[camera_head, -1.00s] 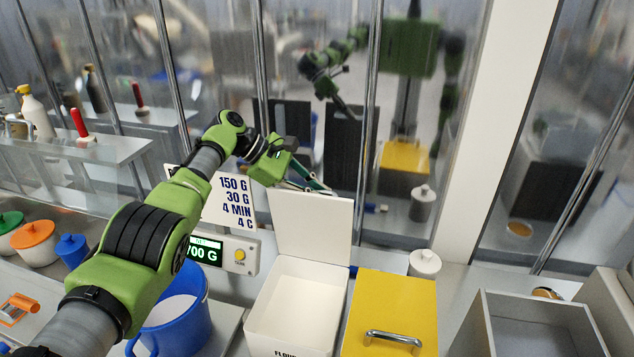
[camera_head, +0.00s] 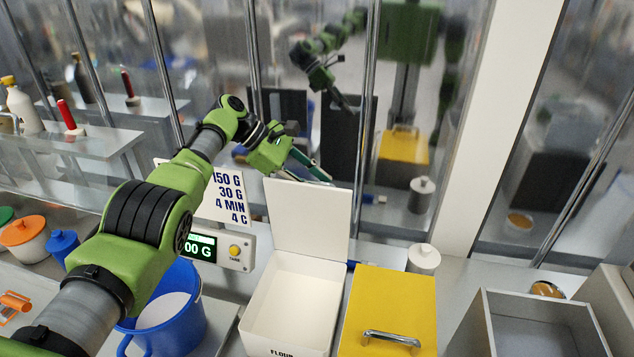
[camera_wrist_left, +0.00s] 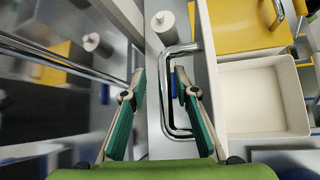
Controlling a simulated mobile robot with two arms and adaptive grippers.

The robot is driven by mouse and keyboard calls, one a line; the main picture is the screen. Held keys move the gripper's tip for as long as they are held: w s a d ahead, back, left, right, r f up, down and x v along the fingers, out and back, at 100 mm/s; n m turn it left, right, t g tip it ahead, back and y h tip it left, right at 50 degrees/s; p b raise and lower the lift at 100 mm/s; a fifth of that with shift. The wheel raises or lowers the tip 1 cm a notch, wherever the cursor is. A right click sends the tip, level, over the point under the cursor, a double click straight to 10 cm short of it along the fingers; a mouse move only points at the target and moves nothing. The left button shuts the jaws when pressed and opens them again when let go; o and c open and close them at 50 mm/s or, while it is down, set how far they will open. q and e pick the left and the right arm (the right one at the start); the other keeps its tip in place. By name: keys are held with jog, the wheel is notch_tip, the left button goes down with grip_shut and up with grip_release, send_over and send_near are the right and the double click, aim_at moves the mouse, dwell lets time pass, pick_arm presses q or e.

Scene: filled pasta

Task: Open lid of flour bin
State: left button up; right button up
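The white flour bin (camera_head: 290,310) stands on the counter, its name partly cut off at the bottom of the head view. Its lid (camera_head: 307,215) is raised and stands upright at the back edge. The bin's open inside also shows in the left wrist view (camera_wrist_left: 262,95). A chrome handle (camera_wrist_left: 168,110) sits on the lid's back face. My left gripper (camera_head: 322,174) is by the lid's top edge. Its green fingers (camera_wrist_left: 157,75) are spread apart, with the handle between or just beyond them; contact cannot be told. My right gripper is not in view.
A closed yellow bin (camera_head: 395,305) stands right of the flour bin. A blue bucket (camera_head: 180,325) and a scale display (camera_head: 203,246) are at left. A glass wall with reflections stands close behind, with a small white canister (camera_head: 423,259) before it. A grey open box (camera_head: 530,320) is at right.

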pick_arm(q)
jog(key=shift+a+r, duration=0.1)
jog(key=shift+a, duration=0.05)
jog(key=v, duration=1.1)
jog(key=shift+r, duration=0.2)
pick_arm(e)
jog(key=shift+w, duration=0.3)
pick_arm(q)
jog(key=shift+a, duration=0.25)
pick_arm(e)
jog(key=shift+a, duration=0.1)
